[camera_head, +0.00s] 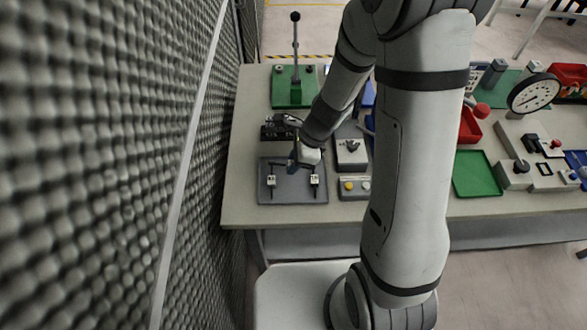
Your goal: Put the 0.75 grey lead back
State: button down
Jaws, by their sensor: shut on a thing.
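My gripper (292,164) is low over the dark grey tray (265,197) at the left end of the bench. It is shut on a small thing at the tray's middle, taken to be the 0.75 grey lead. My wrist and fingers hide most of it, and no marking can be read. I cannot tell whether it touches the tray. Two dark leads with white tags stand on the tray, a left one (271,182) and a right one (314,181), with the gripper between and slightly behind them.
A black device (275,132) stands behind the tray. A grey box with a dial (351,152) and a button box (354,187) are to the right. A green lever base (285,94) is at the back. A foam wall (110,160) rises close on the left. My arm hides the bench's middle.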

aim_at(292, 186)
jog(key=shift+r, duration=0.75)
jog(key=shift+r+n, duration=0.2)
jog(key=shift+n, duration=0.1)
jog(key=shift+s+a+f+n+b, duration=0.1)
jog(key=shift+a+n+b, duration=0.1)
jog(key=shift+n+b, duration=0.3)
jog(key=n, duration=0.1)
jog(key=f+n+g+h+b, duration=0.1)
jog(key=n, duration=0.1)
jog(key=shift+s+a, duration=0.1)
jog(key=shift+a, duration=0.05)
jog(key=n+h, duration=0.1)
jog(key=n, duration=0.1)
jog(key=n+h+b, duration=0.1)
jog(key=n, duration=0.1)
jog(key=shift+w+d+f, duration=0.2)
jog(key=shift+f, duration=0.2)
jog(key=shift+f+b, duration=2.65)
jog(key=shift+f, duration=0.65)
jog(key=shift+f+b, duration=0.45)
jog(key=shift+f, duration=0.15)
jog(key=shift+s+d+f, duration=0.1)
jog(key=shift+s+f, duration=0.1)
jog(key=shift+f, duration=0.1)
